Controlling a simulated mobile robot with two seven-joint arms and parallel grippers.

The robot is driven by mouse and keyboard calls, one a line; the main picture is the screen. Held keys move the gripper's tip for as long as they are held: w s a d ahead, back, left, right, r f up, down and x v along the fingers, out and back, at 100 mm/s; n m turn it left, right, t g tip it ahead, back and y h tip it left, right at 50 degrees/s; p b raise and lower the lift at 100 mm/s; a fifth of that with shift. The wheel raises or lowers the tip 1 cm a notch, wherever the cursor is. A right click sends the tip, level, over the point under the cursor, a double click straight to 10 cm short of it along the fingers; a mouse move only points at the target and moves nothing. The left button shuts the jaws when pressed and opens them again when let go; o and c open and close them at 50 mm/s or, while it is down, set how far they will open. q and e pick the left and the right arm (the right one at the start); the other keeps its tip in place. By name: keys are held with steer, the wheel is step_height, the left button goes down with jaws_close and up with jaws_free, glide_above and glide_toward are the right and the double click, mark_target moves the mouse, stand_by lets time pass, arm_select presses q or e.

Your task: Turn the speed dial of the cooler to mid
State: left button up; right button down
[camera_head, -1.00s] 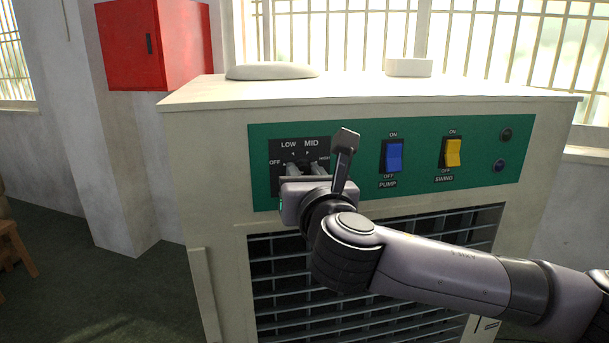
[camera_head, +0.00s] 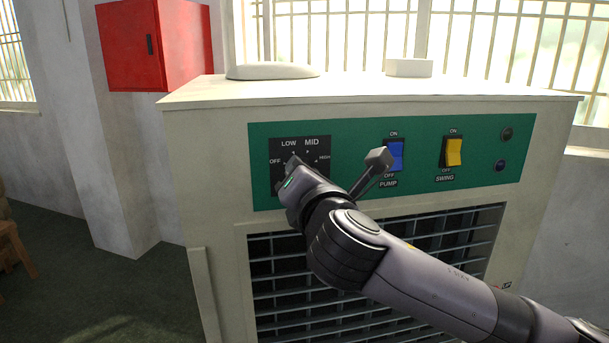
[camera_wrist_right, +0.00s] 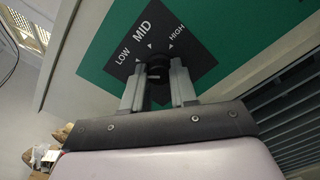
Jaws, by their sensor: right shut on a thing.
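The cooler (camera_head: 215,150) has a green control panel (camera_head: 360,135) with a black dial plate (camera_head: 321,178) marked OFF, LOW, MID and HIGH. My right gripper (camera_head: 293,166) is at this plate and hides the dial in the head view. In the right wrist view, the dark round speed dial (camera_wrist_right: 157,66) sits between the two fingers of my right gripper (camera_wrist_right: 158,82), which is shut on it. LOW, MID and HIGH show around it there. I cannot tell which mark its pointer faces. My left gripper is not in view.
A blue pump switch (camera_head: 395,154) and a yellow swing switch (camera_head: 453,152) are right of the dial. The wrist bracket stands out in front of the blue switch. A grille (camera_head: 275,285) lies below. A red box (camera_head: 160,45) hangs on the wall at left.

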steer(key=m, duration=1.2)
steer(key=shift+a+m, duration=0.1)
steer(key=shift+m, duration=0.3)
steer(key=shift+p, duration=0.3)
steer(key=c, duration=0.9)
jaws_free()
steer(key=shift+s, duration=0.1)
steer(key=shift+b+v, duration=0.75)
steer(key=shift+v, duration=2.8)
